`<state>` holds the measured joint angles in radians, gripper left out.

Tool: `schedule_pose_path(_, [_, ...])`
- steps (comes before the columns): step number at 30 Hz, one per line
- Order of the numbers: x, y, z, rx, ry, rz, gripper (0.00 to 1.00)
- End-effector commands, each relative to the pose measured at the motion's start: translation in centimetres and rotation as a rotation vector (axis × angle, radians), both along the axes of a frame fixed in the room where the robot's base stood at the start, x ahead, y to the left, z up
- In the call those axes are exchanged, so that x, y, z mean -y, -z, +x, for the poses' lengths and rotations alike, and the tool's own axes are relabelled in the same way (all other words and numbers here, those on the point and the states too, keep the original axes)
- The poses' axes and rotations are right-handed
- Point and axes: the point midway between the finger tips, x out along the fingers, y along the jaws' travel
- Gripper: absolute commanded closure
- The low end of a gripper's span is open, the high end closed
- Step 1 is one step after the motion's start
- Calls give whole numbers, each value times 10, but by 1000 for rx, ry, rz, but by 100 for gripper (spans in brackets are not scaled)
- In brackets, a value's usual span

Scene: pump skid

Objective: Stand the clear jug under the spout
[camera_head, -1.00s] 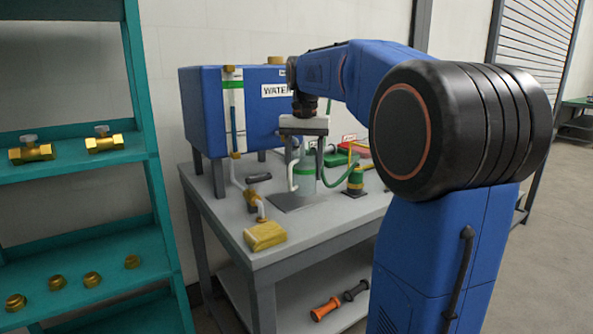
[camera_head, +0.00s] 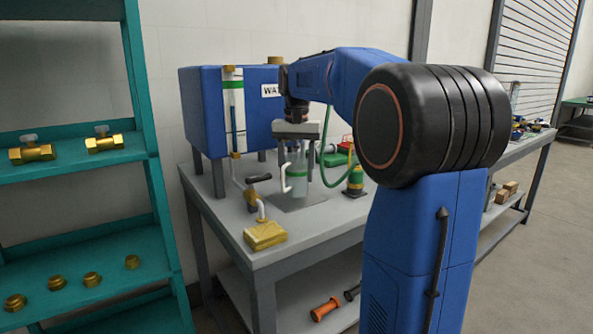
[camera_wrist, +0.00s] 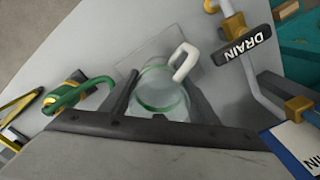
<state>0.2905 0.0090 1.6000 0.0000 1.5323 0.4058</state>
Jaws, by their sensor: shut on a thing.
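The clear jug (camera_head: 299,184) has a green band and a white handle (camera_head: 287,180) on its left side. It is upright at a dark square plate on the bench; I cannot tell whether its base touches. My gripper (camera_head: 297,152) comes from above and is shut on the jug. In the wrist view the jug (camera_wrist: 160,90) sits between the two dark fingers of my gripper (camera_wrist: 162,84). The white spout pipe (camera_head: 261,210) with its brass valve is left of the jug, apart from it. The black handle marked DRAIN (camera_wrist: 243,48) shows in the wrist view.
A blue water tank (camera_head: 205,110) with a sight tube stands behind. A yellow block (camera_head: 265,235) lies at the bench's front left corner. A green and yellow fitting (camera_head: 355,181) with a green hose stands right of the jug. A teal shelf (camera_head: 70,168) is at left.

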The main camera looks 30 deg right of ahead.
Motion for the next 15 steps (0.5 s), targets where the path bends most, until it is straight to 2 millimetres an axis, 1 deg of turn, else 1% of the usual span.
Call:
schedule_pose_path(13, [0,11,-1,-7,0,2,68])
schedule_pose_path(14, [0,12,-1,-7,0,2,41])
schedule_pose_path(15, [0,12,-1,-9,0,3,31])
